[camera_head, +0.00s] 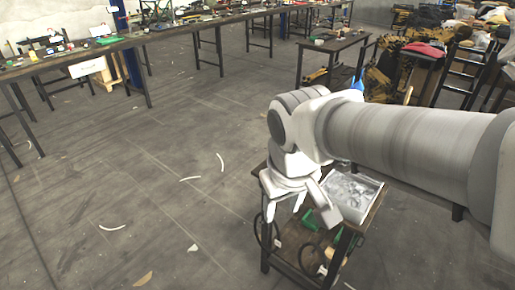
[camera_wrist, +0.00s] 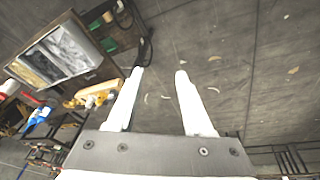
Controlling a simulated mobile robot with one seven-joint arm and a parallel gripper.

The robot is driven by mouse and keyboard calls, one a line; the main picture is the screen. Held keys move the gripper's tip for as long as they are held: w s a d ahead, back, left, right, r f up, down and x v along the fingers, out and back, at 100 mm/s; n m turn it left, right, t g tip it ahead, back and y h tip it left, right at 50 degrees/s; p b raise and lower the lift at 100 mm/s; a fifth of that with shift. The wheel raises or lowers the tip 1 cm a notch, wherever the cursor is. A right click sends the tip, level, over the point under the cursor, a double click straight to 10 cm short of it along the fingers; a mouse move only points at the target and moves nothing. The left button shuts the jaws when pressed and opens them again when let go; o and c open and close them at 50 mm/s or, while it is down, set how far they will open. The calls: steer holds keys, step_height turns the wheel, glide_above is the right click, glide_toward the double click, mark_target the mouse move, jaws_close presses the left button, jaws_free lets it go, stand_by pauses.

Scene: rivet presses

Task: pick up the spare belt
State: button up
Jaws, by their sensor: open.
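My gripper (camera_head: 284,207) is at the left side of a small dark cart (camera_head: 374,205), pointing down, with its two white fingers apart and nothing between them. In the wrist view my gripper (camera_wrist: 160,75) is also open and empty. A thin black loop (camera_head: 256,228) shows at the cart's left side, just below and left of the fingers. It looks like a belt. In the wrist view a black curved strip (camera_wrist: 147,48) lies near the left fingertip and appears apart from it. Part of the loop is hidden behind the cart's frame, and I cannot tell how it is held.
A framed tray (camera_head: 350,191) with grey contents sits on the cart. Green objects (camera_head: 310,220) are lower down. Curved white scraps (camera_head: 221,162) lie on the otherwise clear floor to the left. Long workbenches (camera_head: 120,45) stand behind, and heaped material (camera_head: 390,70) is at the back right.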

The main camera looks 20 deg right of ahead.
steer(key=w+d+f+n+t+h+b, duration=0.1)
steer(key=w+f+n+h+b, duration=0.45)
steer(key=f, duration=1.15)
steer(key=w+d+f+n+t+h+b, duration=0.15)
steer(key=f+n+h+b, duration=0.6)
steer(key=f, duration=1.05)
steer(key=w+d+f+n+t+h+b, duration=0.1)
steer(key=w+f+n+t+h+b, duration=0.2)
steer(key=f+n, duration=0.95)
steer(key=w+d+f+m+b, duration=0.2)
steer(key=w+d+b, duration=0.1)
steer(key=d, duration=0.5)
steer(key=w+d+f+m+g+b, duration=0.1)
steer(key=w+d+f+m+b, duration=0.1)
steer(key=w+d, duration=0.3)
steer(key=x, duration=0.3)
steer(key=shift+s+b, duration=0.35)
steer(key=shift+b, duration=0.05)
steer(key=shift+d+f, duration=0.1)
steer(key=shift+f, duration=0.05)
steer(key=shift+c, duration=0.3)
jaws_close()
